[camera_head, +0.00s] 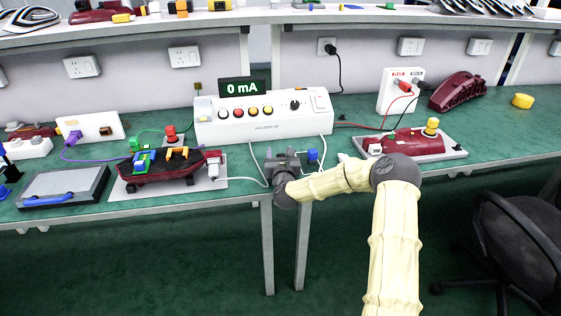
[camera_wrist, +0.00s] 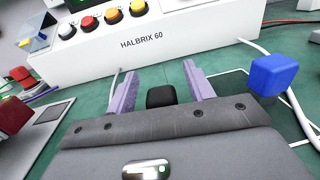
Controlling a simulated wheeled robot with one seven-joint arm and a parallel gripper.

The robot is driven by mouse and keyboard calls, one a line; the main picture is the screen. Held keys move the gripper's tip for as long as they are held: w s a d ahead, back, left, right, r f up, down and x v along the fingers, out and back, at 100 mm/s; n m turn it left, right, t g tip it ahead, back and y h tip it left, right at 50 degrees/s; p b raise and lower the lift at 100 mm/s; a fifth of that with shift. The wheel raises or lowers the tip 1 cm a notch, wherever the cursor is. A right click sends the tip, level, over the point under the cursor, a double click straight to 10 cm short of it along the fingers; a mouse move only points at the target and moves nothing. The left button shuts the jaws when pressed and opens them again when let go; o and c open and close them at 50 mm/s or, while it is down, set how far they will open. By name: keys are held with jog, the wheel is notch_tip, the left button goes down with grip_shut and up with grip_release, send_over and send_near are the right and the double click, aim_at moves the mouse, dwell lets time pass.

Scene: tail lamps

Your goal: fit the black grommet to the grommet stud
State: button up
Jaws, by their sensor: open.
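A small black block, which looks like the black grommet (camera_wrist: 161,96), lies between the two pale purple fingers of my gripper (camera_wrist: 160,78) in the wrist view. A gap shows on each side of it, so the fingers are open and not gripping it. Its lower part is hidden by my gripper body. In the head view my gripper (camera_head: 283,155) is low over the front of the green bench, and I cannot make out the grommet there. I cannot surely tell the grommet stud; the dark red lamp (camera_head: 135,178) on a white plate at left carries several coloured fittings.
The white control box (camera_head: 262,118) reading 0 mA stands just behind my gripper. A blue block (camera_head: 313,155) on a white cable is close to its right. Another red lamp (camera_head: 415,143) with a yellow knob is at right. A grey case (camera_head: 62,187) sits far left.

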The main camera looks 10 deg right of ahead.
jog(key=shift+c, duration=0.4)
jog(key=c, duration=1)
jog(key=shift+o, duration=0.2)
notch_tip(320, 180, up, 10)
jog(key=p, duration=0.1)
jog(key=shift+p, duration=0.3)
